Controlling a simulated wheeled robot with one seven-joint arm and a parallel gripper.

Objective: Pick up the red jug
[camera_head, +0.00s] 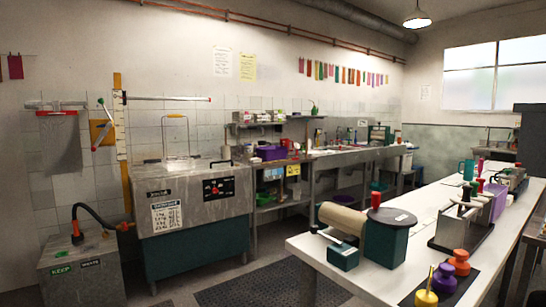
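I cannot single out a red jug with certainty. A small red upright object (376,198) stands at or just behind the dark round plate (391,217) on the white-topped table; its shape is too small to tell. Other red items (480,184) stand further back on the same table, near a teal mug-like vessel (467,169). A small red shape (289,144) also shows by the purple tub (270,152) at the back bench. My gripper does not show in this view.
The white-topped table (420,200) fills the right side, with purple, orange and yellow bottles at its near end. A large grey-and-teal machine (195,210) stands left against the wall. A dark mat (270,285) lies on open floor between them.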

